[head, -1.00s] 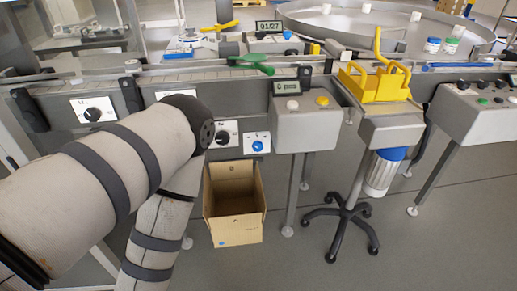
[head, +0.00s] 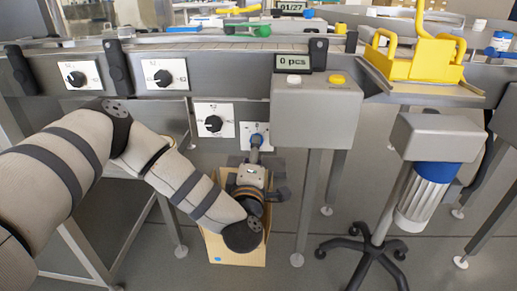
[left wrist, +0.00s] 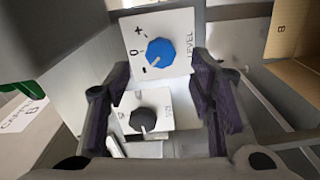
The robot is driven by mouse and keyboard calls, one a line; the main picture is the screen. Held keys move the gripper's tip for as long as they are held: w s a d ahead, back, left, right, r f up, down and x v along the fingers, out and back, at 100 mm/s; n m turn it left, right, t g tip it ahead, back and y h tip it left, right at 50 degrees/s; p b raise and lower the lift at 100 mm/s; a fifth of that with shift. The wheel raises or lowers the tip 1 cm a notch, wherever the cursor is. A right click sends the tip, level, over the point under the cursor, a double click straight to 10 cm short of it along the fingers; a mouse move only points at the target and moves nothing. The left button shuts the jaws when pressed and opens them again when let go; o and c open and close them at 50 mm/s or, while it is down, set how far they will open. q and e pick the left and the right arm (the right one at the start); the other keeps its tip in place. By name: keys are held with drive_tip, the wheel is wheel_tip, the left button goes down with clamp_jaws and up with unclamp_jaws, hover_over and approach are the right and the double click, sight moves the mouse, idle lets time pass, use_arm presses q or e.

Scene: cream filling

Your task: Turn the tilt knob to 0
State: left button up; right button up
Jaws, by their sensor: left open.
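A blue knob (head: 256,139) is on a small white panel on the conveyor's front. It shows large in the left wrist view (left wrist: 160,51), beside the word LEVEL and the marks +, 0 and -. Its white pointer is turned toward the - side. A black knob (head: 213,123) is on the panel to its left and also shows in the left wrist view (left wrist: 143,119); its label is not readable. I cannot read TILT on any panel. My left gripper (left wrist: 160,65) is open and empty, fingers either side of the blue knob's view. In the head view, the gripper (head: 257,160) is just below that knob.
Two more black knobs (head: 76,78) (head: 163,78) are on white panels at upper left. A grey box with buttons (head: 316,100) stands close to the right. A cardboard box (head: 230,249) is on the floor below my arm.

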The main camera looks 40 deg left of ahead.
use_arm(q)
drive_tip(key=x, duration=0.5)
drive_tip(key=shift+w, duration=0.2)
use_arm(e)
drive_tip(key=shift+f, duration=0.25)
use_arm(q)
drive_tip(key=c, duration=1.2)
drive_tip(key=shift+o, duration=0.2)
